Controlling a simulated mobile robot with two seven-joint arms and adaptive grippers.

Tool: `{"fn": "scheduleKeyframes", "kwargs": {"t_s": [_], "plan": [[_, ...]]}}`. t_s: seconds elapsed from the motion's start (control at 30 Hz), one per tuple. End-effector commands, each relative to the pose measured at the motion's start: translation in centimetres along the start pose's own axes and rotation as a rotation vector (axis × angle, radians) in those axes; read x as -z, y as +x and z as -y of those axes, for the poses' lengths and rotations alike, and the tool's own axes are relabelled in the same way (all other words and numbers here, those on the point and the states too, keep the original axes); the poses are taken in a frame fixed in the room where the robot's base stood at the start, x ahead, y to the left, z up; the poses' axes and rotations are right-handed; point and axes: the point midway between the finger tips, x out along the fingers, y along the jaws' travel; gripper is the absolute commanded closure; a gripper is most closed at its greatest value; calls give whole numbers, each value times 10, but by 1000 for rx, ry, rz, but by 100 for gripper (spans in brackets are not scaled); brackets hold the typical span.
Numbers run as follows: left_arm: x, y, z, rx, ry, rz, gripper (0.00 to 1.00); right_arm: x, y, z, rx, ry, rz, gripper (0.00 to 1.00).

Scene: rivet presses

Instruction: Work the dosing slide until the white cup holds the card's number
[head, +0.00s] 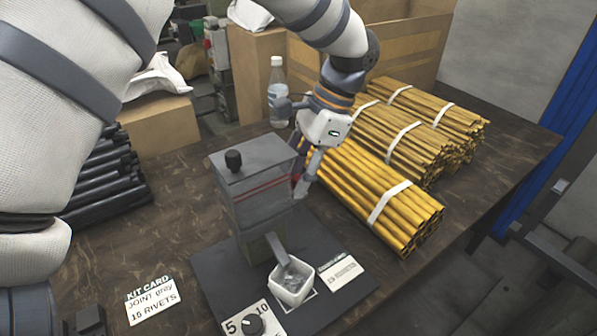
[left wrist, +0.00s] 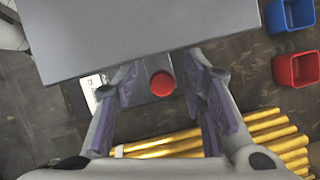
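The grey dosing box (head: 252,190) stands on a dark base plate (head: 213,292), with a black knob on top. A spout drops to the white cup (head: 291,287), which holds some small grey pieces I cannot count. The kit card (head: 151,301) lies to the left and seems to read "JOINT gray, 15 RIVETS"; the number is small. My left gripper (head: 300,184) is at the box's right side. In the left wrist view, its fingers (left wrist: 162,76) are open on either side of a red knob (left wrist: 162,84), with gaps visible. My right gripper is not in view.
A dial (head: 252,324) marked 5 and 10 sits at the plate's front. Bundled yellow tubes (head: 375,205) lie close right of the gripper. A bottle (head: 277,85) stands behind. Black tubes (head: 108,175) lie left. Red (left wrist: 296,69) and blue (left wrist: 290,15) bins show in the wrist view.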

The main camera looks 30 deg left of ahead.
Motion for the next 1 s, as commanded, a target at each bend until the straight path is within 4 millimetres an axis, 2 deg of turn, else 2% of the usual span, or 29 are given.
{"fn": "scheduleKeyframes", "kwargs": {"t_s": [0.27,0.37,0.6,0.7,0.83,1.0], "plan": [[1,-6,1,4,-2,-7,61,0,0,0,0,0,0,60],[2,-24,2,7,-2,-10,61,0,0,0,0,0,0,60],[1,-89,1,5,-3,-9,61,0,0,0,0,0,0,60],[1,-107,1,4,-2,-5,61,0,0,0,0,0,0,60],[0,-119,0,2,-1,-4,61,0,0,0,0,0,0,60],[0,-121,0,1,0,-3,61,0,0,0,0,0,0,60]]}}
